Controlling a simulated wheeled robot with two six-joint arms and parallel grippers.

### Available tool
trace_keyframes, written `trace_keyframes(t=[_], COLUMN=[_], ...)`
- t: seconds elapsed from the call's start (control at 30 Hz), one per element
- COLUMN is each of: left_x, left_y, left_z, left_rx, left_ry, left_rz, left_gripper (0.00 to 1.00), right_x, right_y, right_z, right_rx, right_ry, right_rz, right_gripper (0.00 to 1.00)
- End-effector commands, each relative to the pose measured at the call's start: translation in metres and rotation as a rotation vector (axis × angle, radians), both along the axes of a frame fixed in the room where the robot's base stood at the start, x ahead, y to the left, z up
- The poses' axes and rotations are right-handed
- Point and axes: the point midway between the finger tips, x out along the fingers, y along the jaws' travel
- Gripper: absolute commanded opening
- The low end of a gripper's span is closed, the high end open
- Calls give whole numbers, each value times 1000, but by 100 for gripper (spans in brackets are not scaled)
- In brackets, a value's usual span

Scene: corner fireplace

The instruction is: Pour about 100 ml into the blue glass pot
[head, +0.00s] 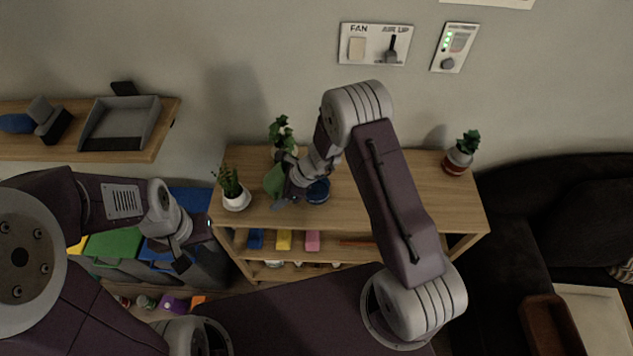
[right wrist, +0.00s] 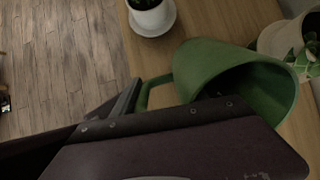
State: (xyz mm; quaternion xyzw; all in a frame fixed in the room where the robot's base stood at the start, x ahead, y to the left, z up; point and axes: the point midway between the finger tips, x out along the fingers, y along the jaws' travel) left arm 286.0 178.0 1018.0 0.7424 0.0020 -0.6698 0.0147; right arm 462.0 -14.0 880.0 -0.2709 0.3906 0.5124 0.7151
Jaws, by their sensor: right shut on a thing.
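A green watering can (head: 274,180) is held over the wooden shelf top. In the right wrist view the can (right wrist: 225,75) lies tilted, its wide mouth facing lower right. My right gripper (head: 284,194) is shut on its handle (right wrist: 143,95). The blue glass pot (head: 318,191) stands on the shelf top just right of my right gripper, partly covered by the arm. I cannot see whether liquid is flowing. My left gripper (head: 196,248) hangs apart at the left, in front of the bins, and looks open and empty.
A white potted plant (head: 236,201) stands left of the can. A beige pot (right wrist: 283,38) with a plant is close behind it. A red-and-white pot (head: 458,160) stands at the right end of the shelf top (head: 425,185). Dark sofa at right.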

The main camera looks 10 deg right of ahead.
Motion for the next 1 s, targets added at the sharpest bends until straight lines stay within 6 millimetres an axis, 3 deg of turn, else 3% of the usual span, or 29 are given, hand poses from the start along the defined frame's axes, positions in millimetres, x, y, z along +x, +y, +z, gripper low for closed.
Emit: trace_keyframes(t=[0.03,0.13,0.7,0.93,1.0], left_x=[0,0,0,0,0], left_y=[0,0,0,0,0], left_z=[15,34,131,164,150], left_rx=[0,0,0,0,0], left_ry=[0,0,0,0,-1], left_rz=[0,0,0,0,0], left_gripper=[36,36,36,36,36], right_x=[0,1,4,6,6], right_y=[3,5,13,16,19], right_z=[8,11,6,3,-7], right_rx=[-14,-54,-227,-301,-316], right_ry=[5,19,80,101,111], right_rz=[4,5,5,7,10], right_gripper=[0,0,0,0,0])
